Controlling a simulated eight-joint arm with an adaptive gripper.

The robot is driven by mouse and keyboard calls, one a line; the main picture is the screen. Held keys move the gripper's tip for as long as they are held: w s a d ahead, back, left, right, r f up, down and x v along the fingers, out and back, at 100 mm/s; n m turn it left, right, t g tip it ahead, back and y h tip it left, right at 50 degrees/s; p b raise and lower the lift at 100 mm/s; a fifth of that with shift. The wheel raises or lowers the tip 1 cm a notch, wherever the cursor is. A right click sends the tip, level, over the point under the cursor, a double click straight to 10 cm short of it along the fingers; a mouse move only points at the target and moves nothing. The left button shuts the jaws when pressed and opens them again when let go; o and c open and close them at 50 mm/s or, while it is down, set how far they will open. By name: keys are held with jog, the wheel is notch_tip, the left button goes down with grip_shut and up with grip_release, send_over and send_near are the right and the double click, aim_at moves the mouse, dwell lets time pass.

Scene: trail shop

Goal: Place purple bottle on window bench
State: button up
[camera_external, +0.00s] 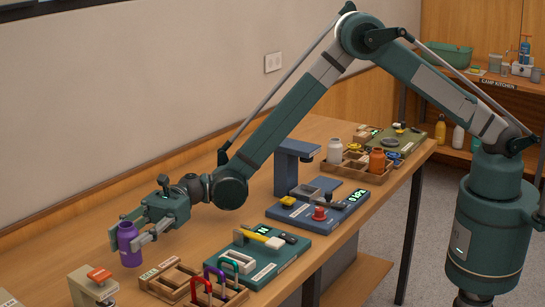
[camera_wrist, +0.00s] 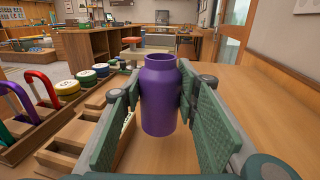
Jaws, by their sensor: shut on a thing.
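The purple bottle (camera_external: 128,245) is upright between the fingers of my gripper (camera_external: 136,236), at the left part of the long wooden bench (camera_external: 215,190). My gripper is shut on its sides. In the wrist view the purple bottle (camera_wrist: 159,95) stands upright between the two green finger pads of my gripper (camera_wrist: 160,105), its open mouth up. I cannot tell whether its base touches the bench top. No label for a window bench is readable in either view.
A wooden tray with coloured carabiners (camera_external: 195,284) is close to the right of the bottle. A grey stand with an orange top (camera_external: 96,284) is in front. Bare wood lies behind the bottle.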

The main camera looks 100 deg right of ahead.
aim_at(131, 253)
jog(key=shift+f+b, duration=0.3)
jog(key=shift+f, duration=1.55)
jog(key=shift+f, duration=0.1)
jog(key=o, duration=1)
jog(key=shift+o, duration=0.2)
jog(key=shift+p+v, duration=0.4)
jog(key=shift+v, duration=3.4)
